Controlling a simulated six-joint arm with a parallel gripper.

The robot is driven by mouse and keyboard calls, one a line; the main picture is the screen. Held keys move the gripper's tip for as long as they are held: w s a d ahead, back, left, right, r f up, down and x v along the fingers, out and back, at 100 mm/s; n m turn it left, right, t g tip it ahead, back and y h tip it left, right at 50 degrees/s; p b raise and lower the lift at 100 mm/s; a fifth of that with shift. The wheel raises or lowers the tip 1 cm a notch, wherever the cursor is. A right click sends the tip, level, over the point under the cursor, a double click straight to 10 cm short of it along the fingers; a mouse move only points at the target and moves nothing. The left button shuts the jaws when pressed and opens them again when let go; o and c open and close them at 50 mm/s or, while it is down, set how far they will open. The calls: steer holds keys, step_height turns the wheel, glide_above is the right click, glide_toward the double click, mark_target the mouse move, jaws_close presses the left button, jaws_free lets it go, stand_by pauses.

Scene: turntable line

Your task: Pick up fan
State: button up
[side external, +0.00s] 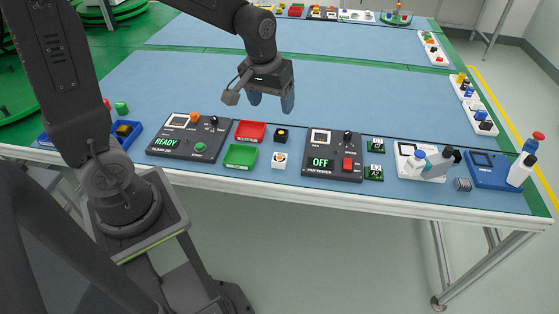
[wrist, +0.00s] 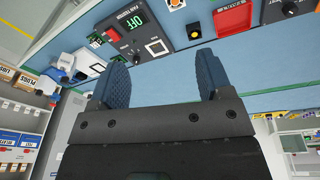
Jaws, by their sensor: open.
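A small black square part with a yellow-orange centre (side external: 281,134) lies on the blue table between the red tray and the fan tester; it also shows in the wrist view (wrist: 193,30). A small white block with an orange mark (side external: 279,160) sits just in front of it and shows at the top of the wrist view (wrist: 175,5). I cannot tell for sure which of the two is the fan. My gripper (side external: 271,103) hangs above the table behind them, open and empty. Its two blue fingers stand wide apart in the wrist view (wrist: 160,58).
The black fan tester (side external: 318,171) reads OFF, right of the small parts. A red tray (side external: 250,131) and a green tray (side external: 240,155) stand left of them, beside a black box reading READY (side external: 165,143). Bottles stand at the right end.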

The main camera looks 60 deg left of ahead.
steer(key=w+a+f+n+g, duration=0.1)
steer(key=w+a+f+n, duration=0.15)
steer(key=f, duration=0.25)
steer(key=w+a+f+n+g, duration=0.1)
steer(key=w+f, duration=0.2)
steer(key=f, duration=0.3)
glide_above(279, 160)
steer(key=shift+m, duration=0.25)
step_height(279, 160, down, 8)
steer(key=shift+w+f, duration=0.15)
steer(key=shift+f, duration=2.8)
steer(key=shift+c, duration=0.4)
steer(key=c, duration=0.9)
